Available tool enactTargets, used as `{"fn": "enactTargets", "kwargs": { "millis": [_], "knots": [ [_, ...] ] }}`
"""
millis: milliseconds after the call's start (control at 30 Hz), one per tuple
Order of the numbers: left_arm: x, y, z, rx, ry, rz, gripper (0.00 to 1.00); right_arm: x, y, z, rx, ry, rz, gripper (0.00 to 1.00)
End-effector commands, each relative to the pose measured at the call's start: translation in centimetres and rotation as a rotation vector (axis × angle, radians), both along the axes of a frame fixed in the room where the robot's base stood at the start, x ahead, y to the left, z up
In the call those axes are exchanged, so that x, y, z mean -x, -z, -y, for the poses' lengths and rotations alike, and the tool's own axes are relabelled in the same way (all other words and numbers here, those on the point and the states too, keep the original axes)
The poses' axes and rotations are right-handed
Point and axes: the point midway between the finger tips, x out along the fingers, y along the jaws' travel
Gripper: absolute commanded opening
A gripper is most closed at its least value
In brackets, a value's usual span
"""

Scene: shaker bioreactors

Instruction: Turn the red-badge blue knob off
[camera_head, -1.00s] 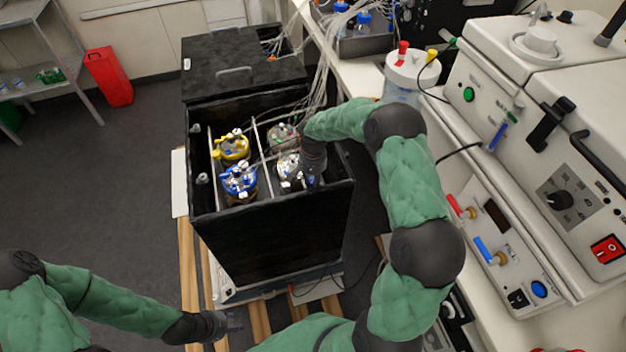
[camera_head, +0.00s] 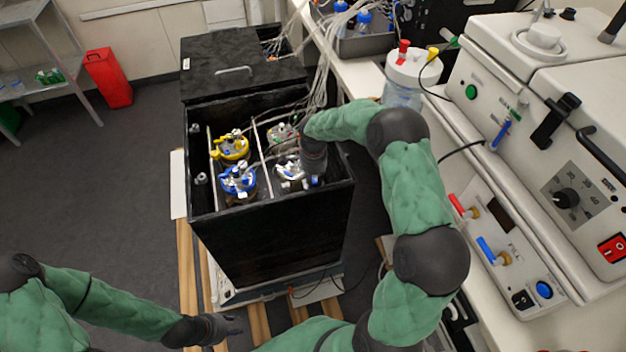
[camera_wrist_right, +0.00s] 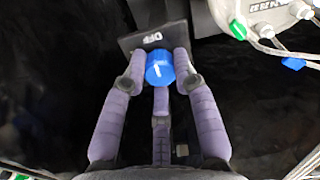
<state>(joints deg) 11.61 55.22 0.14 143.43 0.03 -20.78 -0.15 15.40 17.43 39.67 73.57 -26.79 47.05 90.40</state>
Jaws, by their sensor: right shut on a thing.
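The blue knob (camera_wrist_right: 160,68) with a white pointer line shows in the right wrist view, in front of a dark plate (camera_wrist_right: 152,41) marked OFF. The white line is tilted. My right gripper (camera_wrist_right: 161,76) has its purple-grey fingers around the knob and is shut on it. In the head view my right gripper (camera_head: 314,160) reaches down into the right side of the black box (camera_head: 270,238), and the arm covers part of that area. I cannot see a red badge on the knob. My left gripper (camera_head: 228,325) is low in the head view, away from the box; its finger opening is unclear.
Several vessels stand in the box, including a yellow-topped one (camera_head: 233,148) and a blue-topped one (camera_head: 238,180). Tubes (camera_head: 318,80) run up from them. A bench with white machines (camera_head: 545,190) stands at the right.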

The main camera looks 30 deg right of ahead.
Motion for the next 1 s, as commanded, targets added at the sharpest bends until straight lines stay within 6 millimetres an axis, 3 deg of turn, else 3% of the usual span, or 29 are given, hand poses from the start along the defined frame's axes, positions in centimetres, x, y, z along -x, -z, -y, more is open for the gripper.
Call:
{"fn": "enactTargets", "kwargs": {
  "millis": [667,700,767,1000],
  "knots": [
    [0.00,0.11,0.00,0.000,0.000,0.000,0.40,-0.15,-0.21,0.38,0.005,0.069,0.006,0.00],
    [0.00,0.11,0.00,0.000,0.000,0.000,0.40,-0.15,-0.21,0.38,0.005,0.069,0.006,0.34],
    [0.00,0.11,0.00,0.000,0.000,0.000,0.40,-0.13,-0.20,0.37,0.005,0.068,0.005,0.51],
    [0.00,0.11,0.00,0.000,0.000,0.000,0.40,-0.04,-0.10,0.19,0.002,0.066,0.002,0.52]
  ]
}}
